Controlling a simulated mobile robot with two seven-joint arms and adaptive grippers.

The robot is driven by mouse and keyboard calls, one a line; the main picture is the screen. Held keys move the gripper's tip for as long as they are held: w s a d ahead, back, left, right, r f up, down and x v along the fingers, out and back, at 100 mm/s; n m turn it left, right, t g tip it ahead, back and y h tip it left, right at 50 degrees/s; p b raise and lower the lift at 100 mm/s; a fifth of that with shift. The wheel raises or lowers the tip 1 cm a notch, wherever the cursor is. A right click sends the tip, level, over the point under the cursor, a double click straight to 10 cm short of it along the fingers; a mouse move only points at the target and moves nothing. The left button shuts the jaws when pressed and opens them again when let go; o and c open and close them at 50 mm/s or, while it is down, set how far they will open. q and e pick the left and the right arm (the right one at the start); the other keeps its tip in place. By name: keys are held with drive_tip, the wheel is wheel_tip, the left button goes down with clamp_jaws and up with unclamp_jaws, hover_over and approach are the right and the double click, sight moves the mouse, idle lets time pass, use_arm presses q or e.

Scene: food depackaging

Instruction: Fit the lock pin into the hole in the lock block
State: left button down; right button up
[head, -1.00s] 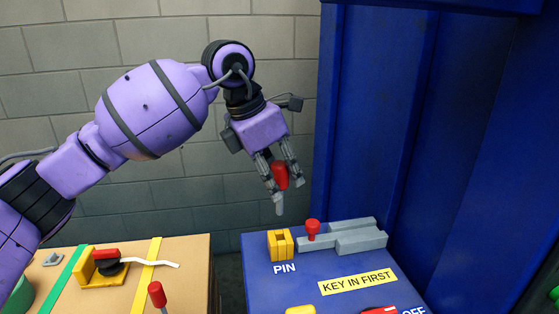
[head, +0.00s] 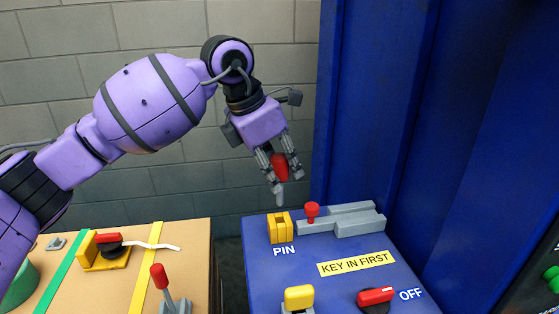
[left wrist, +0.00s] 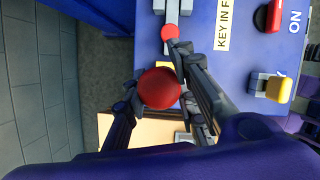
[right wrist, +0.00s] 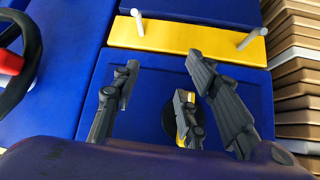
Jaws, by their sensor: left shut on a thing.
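The lock pin has a red handle (head: 280,167) and a grey tip pointing down. My left gripper (head: 286,180) is shut on the lock pin and holds it in the air. In the head view the tip appears just above the yellow lock block (head: 280,229), which stands by the PIN label on the blue box. In the left wrist view the round red handle top (left wrist: 160,88) sits between the fingers and hides most of the yellow block. The hole is not clearly visible. My right gripper (right wrist: 168,95) shows only in the right wrist view, open with nothing between its fingers.
On the blue box (head: 272,275) are a grey slide bolt (head: 345,222) with a red knob, a yellow-capped switch (head: 299,297) and a red rotary switch (head: 376,296). A tall blue panel (head: 440,130) stands at right. A tan bench (head: 200,260) with levers is at left.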

use_arm(q)
wheel_tip(320, 180, down, 3)
drive_tip(key=shift+r, duration=0.2)
drive_tip(key=shift+f, duration=0.25)
use_arm(e)
drive_tip(key=shift+s+d+f, duration=0.15)
drive_tip(key=shift+s+f, duration=0.2)
drive_tip(key=shift+f, duration=0.05)
drive_tip(key=shift+d, duration=0.15)
drive_tip(key=shift+w+r, duration=0.15)
drive_tip(key=shift+r, duration=0.1)
drive_tip(key=shift+a, duration=0.3)
drive_tip(key=shift+w+d+r, duration=0.1)
drive_tip(key=shift+w+r, duration=0.15)
drive_tip(key=shift+s+d, duration=0.1)
drive_tip(key=shift+d, duration=0.1)
idle(0.5)
